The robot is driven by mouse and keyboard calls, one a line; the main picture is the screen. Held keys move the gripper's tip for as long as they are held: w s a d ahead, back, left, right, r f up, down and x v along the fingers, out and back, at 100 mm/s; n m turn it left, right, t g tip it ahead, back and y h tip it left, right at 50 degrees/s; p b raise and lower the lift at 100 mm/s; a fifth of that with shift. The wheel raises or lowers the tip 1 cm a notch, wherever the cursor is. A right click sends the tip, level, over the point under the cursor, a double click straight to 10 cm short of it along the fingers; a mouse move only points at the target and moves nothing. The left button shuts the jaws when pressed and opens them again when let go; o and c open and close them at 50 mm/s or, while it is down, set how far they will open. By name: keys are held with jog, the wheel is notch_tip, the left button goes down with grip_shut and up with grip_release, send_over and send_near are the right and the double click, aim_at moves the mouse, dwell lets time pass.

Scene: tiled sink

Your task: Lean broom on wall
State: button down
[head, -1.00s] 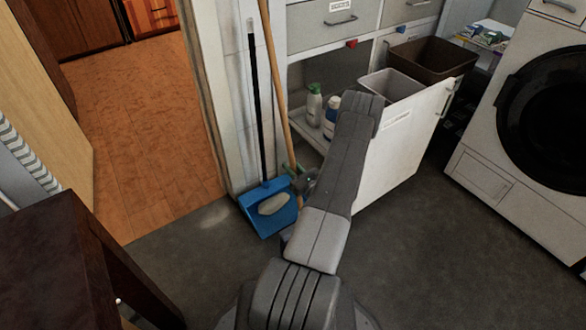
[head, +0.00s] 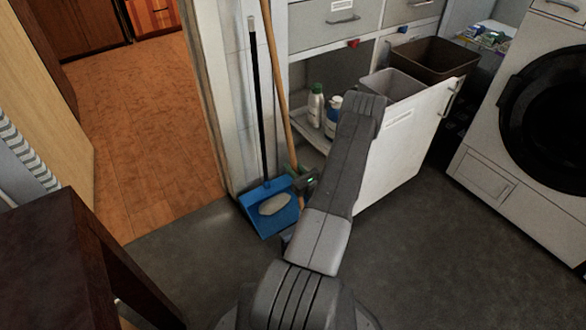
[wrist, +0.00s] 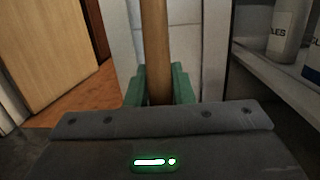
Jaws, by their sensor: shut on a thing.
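The broom shows as a long wooden handle (head: 281,90) beside the white wall (head: 236,110) at the left end of the cabinets. The handle is close to upright, its top tilted left in the head view. My gripper (head: 299,178) is low on the handle. In the wrist view the handle (wrist: 156,50) stands between the green fingers (wrist: 160,85), which are shut on it. The broom's lower end is mostly hidden behind my arm. I cannot tell whether the handle's top touches the wall.
A blue dustpan (head: 268,208) with a long black handle stands just left of the broom. An open cabinet door (head: 405,140), bins (head: 430,62) and bottles (head: 316,105) are to the right. A dark table (head: 60,255) is at lower left. A washer (head: 540,120) stands far right.

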jog(key=c, duration=1.2)
grip_release()
jog(key=shift+o, duration=0.2)
jog(key=shift+f, duration=0.1)
jog(key=shift+s, duration=0.1)
jog(key=p+v, duration=0.2)
jog(key=v, duration=1.1)
jog(key=shift+s+d+p, duration=0.2)
jog(key=shift+s+p, duration=0.05)
jog(key=shift+p, duration=0.1)
jog(key=shift+f, duration=0.1)
